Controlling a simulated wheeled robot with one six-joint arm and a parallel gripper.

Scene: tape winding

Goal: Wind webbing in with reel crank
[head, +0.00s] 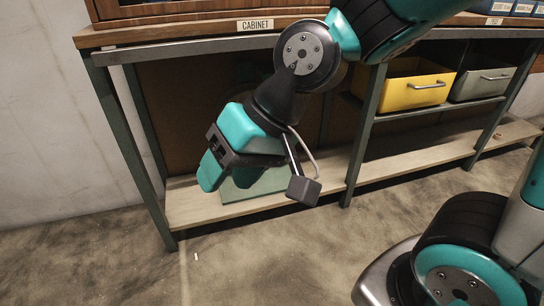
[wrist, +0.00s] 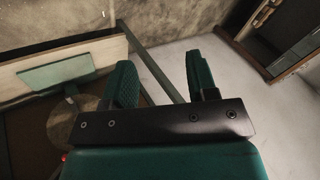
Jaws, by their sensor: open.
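My gripper (wrist: 162,78) is open, with nothing between its two green fingers in the wrist view. In the head view my gripper (head: 218,178) hangs in front of the lower left part of the bench, fingers pointing down. A flat green plate (head: 265,186) shows behind it, at the lower shelf, partly hidden. The wrist view shows a green plate (wrist: 57,75) at left with a round pale brown disc (wrist: 62,122) beside it, left of the fingers and apart from them. The disc may be the reel; I cannot make out a crank or webbing.
The bench has a low shelf (head: 410,167) and a front left leg (head: 137,165). A yellow bin (head: 414,88) and a grey bin (head: 482,83) stand on the right shelf. The concrete floor (head: 270,255) in front is mostly clear.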

